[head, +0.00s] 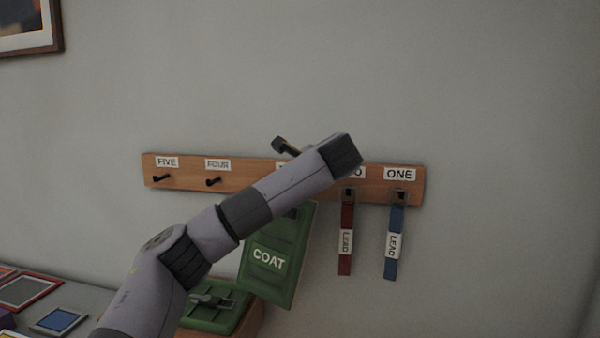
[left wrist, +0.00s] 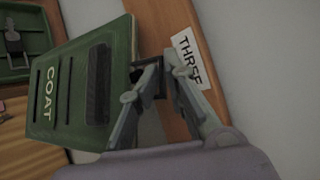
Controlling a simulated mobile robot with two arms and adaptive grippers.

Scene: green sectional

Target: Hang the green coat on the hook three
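The green coat (head: 268,258), a flat panel marked COAT, hangs tilted below the rack at the middle in the head view. It also shows in the left wrist view (left wrist: 75,85). My left gripper (left wrist: 164,68) has its fingers drawn together at the coat's top edge, by a dark piece there, and appears shut on it. The THREE label (left wrist: 188,58) is right beside the fingertips. In the head view my left arm covers most of that label and hook three. I cannot tell whether the coat's loop is over the hook. My right gripper is not in view.
The wooden rack (head: 235,187) has free hooks at FIVE (head: 161,178) and FOUR (head: 213,182). A red lead (head: 346,222) and a blue lead (head: 394,220) hang at its right. A green tray (head: 232,318) stands below. Small framed pieces (head: 58,320) lie at lower left.

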